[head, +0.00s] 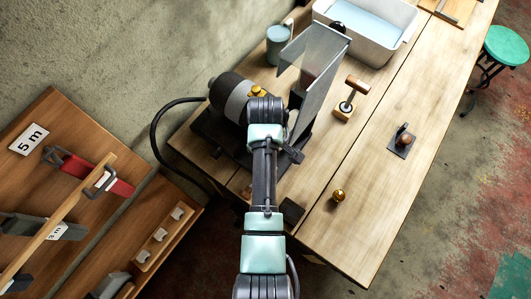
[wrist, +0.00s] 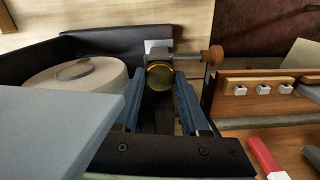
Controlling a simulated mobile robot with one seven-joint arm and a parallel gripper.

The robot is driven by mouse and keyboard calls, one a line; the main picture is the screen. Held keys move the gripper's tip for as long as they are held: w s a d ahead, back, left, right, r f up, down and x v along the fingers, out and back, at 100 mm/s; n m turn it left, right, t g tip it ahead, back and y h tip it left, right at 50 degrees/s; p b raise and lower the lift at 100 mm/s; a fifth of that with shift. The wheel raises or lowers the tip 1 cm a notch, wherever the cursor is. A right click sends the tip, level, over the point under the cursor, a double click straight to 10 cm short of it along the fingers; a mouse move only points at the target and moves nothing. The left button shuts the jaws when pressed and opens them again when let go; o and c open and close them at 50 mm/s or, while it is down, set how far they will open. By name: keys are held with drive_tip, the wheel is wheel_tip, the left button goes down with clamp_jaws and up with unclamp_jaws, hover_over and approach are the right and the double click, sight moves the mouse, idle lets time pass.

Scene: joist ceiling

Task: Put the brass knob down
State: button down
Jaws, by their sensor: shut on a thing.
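In the wrist view my gripper (wrist: 160,80) is shut on a round dark-faced thing with a brass rim, which I take to be the brass knob (wrist: 160,75). The knob sits between the two bluish fingers. In the head view my arm hides most of the gripper, above the dark machine at the back of the workbench (head: 330,225). A small brass-coloured part (head: 257,91) shows just beyond the arm's end; I cannot tell if it is the held knob. A separate round brass piece (head: 339,195) stands on the bench, right of my arm.
The motor machine (head: 232,96) and upright grey panel (head: 318,75) crowd my arm's end.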

drive_tip(key=shift+f, duration=0.2)
drive_tip(key=c, duration=0.7)
unclamp_jaws()
drive_tip(key=shift+r+p, duration=0.5)
drive_tip(key=shift+r, duration=5.75)
drive_tip(key=shift+f, duration=0.15)
